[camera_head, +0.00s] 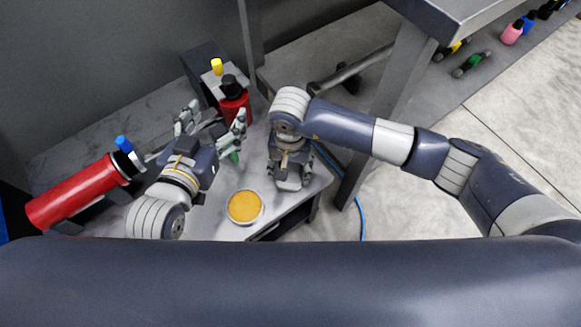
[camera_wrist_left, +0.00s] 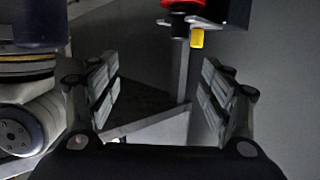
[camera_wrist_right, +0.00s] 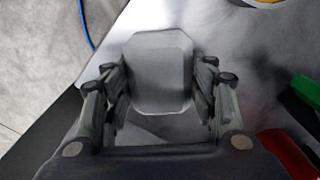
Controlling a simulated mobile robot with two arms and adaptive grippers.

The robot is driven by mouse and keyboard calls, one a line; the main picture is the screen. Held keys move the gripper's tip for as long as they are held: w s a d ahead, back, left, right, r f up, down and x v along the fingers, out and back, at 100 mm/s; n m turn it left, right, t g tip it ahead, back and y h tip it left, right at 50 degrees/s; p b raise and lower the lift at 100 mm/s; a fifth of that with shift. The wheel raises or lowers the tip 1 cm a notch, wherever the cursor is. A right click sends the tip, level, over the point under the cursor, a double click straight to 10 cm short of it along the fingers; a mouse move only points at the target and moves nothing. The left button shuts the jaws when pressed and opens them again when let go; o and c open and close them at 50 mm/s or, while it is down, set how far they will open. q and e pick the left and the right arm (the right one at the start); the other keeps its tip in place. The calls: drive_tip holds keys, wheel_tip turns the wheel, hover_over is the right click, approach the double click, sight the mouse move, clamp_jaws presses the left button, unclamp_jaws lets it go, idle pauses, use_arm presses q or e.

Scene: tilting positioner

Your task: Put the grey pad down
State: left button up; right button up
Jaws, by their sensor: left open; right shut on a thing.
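The grey pad (camera_wrist_right: 160,75) is a pale block with cut corners, held between the fingers of my right gripper (camera_wrist_right: 160,100) in the right wrist view. Below it in that view is the grey tabletop; I cannot tell whether the pad touches it. In the head view my right gripper (camera_head: 290,180) points down over the table's right part, and its wrist hides most of the pad. My left gripper (camera_head: 212,122) is open and empty above the table, its fingers spread, near the red bottle. It also shows empty in the left wrist view (camera_wrist_left: 160,100).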

sight(291, 169)
drive_tip(key=o, duration=1.2)
use_arm(q)
drive_tip(key=shift+w+d+r+t, duration=0.15)
drive_tip(key=shift+r+t, duration=0.15)
drive_tip(key=shift+r, duration=0.2)
drive_tip(key=shift+f, duration=0.15)
use_arm(e)
wheel_tip(291, 169, up, 5)
drive_tip(key=shift+w+f+p, duration=0.1)
drive_tip(key=shift+f+p, duration=0.05)
drive_tip(key=shift+p, duration=0.55)
use_arm(q)
drive_tip(key=s+a+f+g+y+p, duration=0.1)
drive_tip(key=s+a+f+g+y, duration=0.1)
drive_tip(key=s+a+f+g, duration=0.2)
drive_tip(key=s+f+g, duration=0.3)
drive_tip(key=s+f, duration=0.2)
drive_tip(key=f, duration=0.1)
drive_tip(key=shift+f, duration=0.25)
use_arm(e)
wheel_tip(291, 169, up, 7)
drive_tip(key=shift+r, duration=0.2)
